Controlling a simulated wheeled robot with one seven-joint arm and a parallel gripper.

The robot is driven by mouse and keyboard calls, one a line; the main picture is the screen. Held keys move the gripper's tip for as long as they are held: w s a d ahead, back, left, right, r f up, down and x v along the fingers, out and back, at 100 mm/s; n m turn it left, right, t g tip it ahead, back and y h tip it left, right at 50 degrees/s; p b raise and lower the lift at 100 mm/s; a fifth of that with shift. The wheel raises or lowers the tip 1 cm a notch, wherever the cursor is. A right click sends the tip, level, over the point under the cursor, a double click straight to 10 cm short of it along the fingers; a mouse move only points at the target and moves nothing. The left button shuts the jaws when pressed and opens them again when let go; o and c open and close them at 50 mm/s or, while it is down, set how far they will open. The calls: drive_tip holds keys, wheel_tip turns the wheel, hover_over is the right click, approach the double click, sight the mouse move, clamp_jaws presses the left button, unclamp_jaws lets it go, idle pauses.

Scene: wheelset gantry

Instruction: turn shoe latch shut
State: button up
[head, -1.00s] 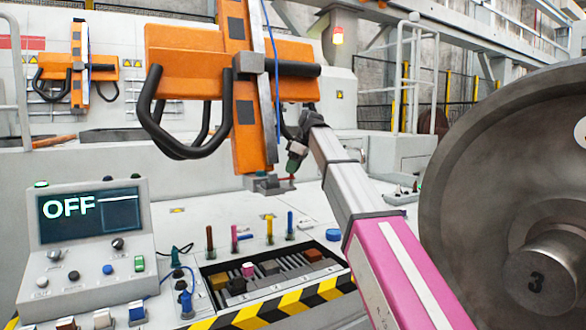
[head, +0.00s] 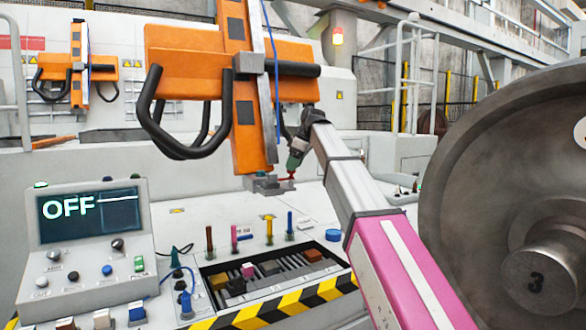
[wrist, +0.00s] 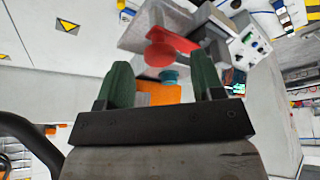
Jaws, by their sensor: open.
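The grey shoe (head: 266,184) is at the lower end of the orange gantry column. A red latch (head: 284,179) sticks out from its right side. My gripper (wrist: 163,68) has green fingers spread apart, with the latch lying in line with the gap. In the head view my gripper (head: 297,158) is tilted down at the latch from the upper right. Whether a finger touches the latch I cannot tell.
The orange column (head: 242,115) with black handlebars (head: 160,130) stands left of my arm. A control panel (head: 88,235) reading OFF is at left. Upright coloured pegs (head: 250,238) stand below the shoe. A large steel wheel (head: 480,170) fills the right side.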

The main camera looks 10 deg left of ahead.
drive_tip(key=v, duration=0.9)
drive_tip(key=shift+r, duration=0.15)
